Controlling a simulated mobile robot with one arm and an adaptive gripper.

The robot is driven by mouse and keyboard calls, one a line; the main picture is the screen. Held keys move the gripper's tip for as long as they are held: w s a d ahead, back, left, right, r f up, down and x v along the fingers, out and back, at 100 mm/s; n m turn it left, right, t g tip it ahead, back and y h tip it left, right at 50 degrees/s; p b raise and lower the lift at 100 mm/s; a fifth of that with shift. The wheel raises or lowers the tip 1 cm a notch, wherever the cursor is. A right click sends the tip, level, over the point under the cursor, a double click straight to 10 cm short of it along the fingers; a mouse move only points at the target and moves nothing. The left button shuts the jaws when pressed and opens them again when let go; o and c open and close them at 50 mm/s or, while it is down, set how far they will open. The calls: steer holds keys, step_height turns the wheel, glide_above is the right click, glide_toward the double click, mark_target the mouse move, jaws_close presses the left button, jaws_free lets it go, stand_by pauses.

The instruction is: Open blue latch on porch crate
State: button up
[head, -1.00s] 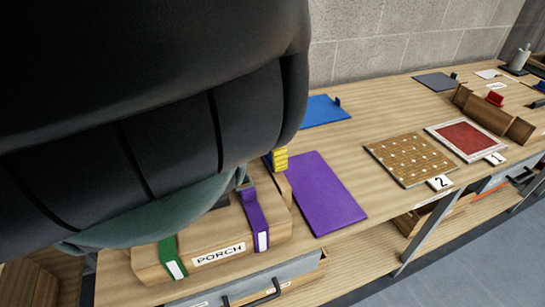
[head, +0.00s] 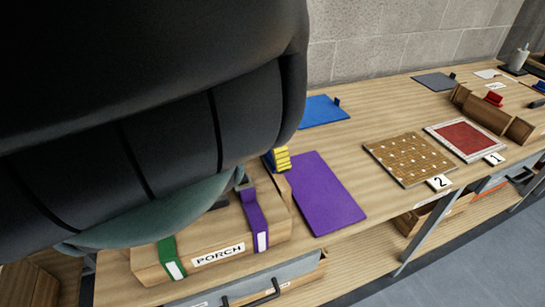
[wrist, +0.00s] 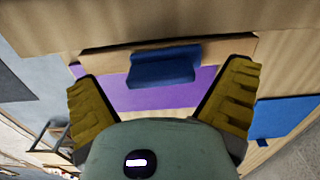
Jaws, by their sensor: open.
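The wooden porch crate (head: 225,225) stands at the front left of the bench, with a white PORCH label, a green strap (head: 171,258) and a purple strap (head: 255,217). In the wrist view the blue latch (wrist: 163,67) sticks out from the crate's edge (wrist: 225,47). My gripper (wrist: 160,76) is open, with one yellow finger to each side of the latch and a gap at both sides. In the head view one yellow finger (head: 282,159) shows at the crate's far right corner, with a small blue patch beside it. My arm hides much of the crate there.
A purple mat (head: 325,193) lies right of the crate, and a blue mat (head: 324,111) lies behind it. Farther right are a dotted brown board (head: 409,159) and a red panel (head: 465,140). A grey drawer with a handle (head: 250,293) is below the crate.

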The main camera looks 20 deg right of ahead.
mark_target(271, 153)
step_height(271, 153, up, 6)
steer(key=shift+w+a+r, duration=0.15)
steer(key=shift+r, duration=0.4)
